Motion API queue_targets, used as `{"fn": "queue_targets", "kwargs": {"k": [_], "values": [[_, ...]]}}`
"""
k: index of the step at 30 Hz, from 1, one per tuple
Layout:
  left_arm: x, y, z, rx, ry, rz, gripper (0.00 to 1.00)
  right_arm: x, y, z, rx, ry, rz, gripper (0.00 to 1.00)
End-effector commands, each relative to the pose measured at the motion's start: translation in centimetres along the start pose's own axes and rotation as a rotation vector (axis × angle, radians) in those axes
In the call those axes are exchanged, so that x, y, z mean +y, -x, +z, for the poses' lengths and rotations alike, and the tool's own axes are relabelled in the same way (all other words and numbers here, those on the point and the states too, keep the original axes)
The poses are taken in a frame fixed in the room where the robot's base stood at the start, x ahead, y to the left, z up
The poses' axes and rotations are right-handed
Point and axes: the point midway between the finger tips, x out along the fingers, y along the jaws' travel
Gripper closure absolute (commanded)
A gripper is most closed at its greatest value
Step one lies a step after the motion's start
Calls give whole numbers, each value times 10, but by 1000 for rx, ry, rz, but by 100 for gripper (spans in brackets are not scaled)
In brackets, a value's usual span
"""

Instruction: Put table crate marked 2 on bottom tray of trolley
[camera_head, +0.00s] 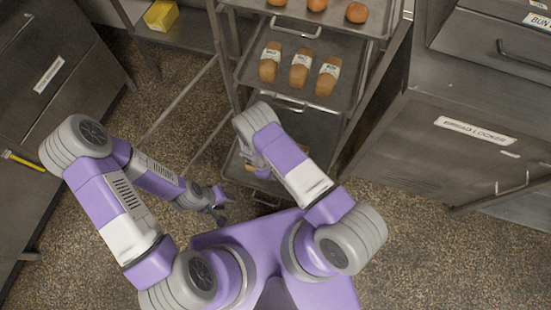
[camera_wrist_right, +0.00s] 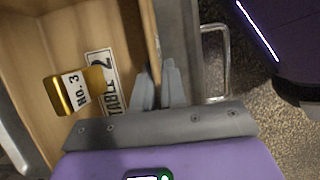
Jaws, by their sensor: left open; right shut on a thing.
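The crate marked TABLE 2 (camera_wrist_right: 130,45) fills the left of the right wrist view, with light brown inner faces and a white label. A gold block tagged NO. 3 (camera_wrist_right: 62,97) shows inside it. My right gripper (camera_wrist_right: 160,82) is shut at the crate's edge. In the head view my right forearm mostly hides this gripper and the crate. The trolley (camera_head: 238,75) stands ahead, and its lower tray (camera_head: 318,125) is partly covered by my arm. I cannot tell whether the crate rests on a tray. My left gripper (camera_head: 222,203) is open and empty above the floor.
The trolley's middle tray (camera_head: 343,62) holds three labelled loaves (camera_head: 299,68); the top tray holds buns (camera_head: 356,12). Metal cabinets stand at left (camera_head: 40,65) and right (camera_head: 455,150). A yellow block (camera_head: 161,15) lies on a shelf. Speckled floor (camera_head: 195,125) is clear left of the trolley.

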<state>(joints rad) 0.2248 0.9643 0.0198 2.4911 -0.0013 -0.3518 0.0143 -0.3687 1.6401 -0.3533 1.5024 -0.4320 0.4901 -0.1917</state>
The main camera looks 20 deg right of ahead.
Motion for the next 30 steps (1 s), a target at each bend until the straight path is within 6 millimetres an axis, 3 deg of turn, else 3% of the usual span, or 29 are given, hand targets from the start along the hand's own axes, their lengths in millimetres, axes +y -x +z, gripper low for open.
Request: {"fn": "queue_targets", "kwargs": {"k": [13, 25, 26, 30], "values": [[-8, -22, -1, 0, 0, 0, 57, 0, -48, -20, 0, -2, 1, 100], [-8, -22, -1, 1, 0, 0, 57, 1, -52, -22, 1, -2, 1, 100], [-8, -22, -1, 1, 0, 0, 57, 0, -52, -22, 1, -1, 1, 88], [-8, -22, -1, 1, 0, 0, 57, 0, -52, -22, 1, -1, 1, 66]]}}
